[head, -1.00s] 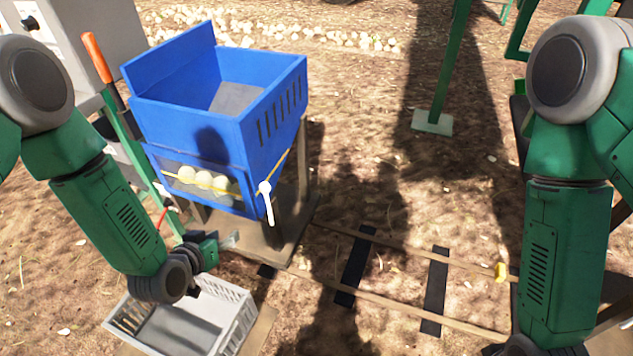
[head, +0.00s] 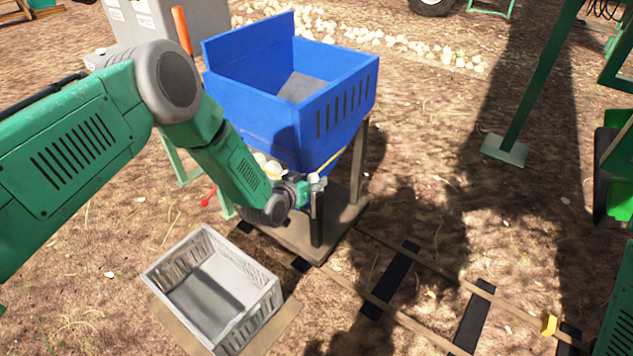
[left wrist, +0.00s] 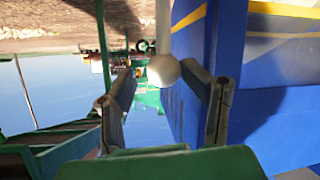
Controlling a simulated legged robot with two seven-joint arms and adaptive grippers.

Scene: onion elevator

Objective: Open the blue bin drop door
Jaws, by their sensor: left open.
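The blue bin (head: 290,90) stands on a wooden stand in the head view. Its drop door is mostly hidden behind my left arm. A white lever with a round knob (left wrist: 163,71) sits at the bin's side and shows large in the left wrist view. In the head view its white end (head: 314,178) is small beside my gripper. My left gripper (head: 309,188) is open, its fingers on either side of the knob in the left wrist view. I cannot tell whether they touch it. My right gripper is out of view.
A grey slatted crate (head: 250,318) stands on the ground in front of the bin. Pale round onions (head: 268,163) show partly behind my left arm. Wooden rails (head: 385,305) with dark crosspieces run to the lower right. A green post (head: 525,110) stands at the right.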

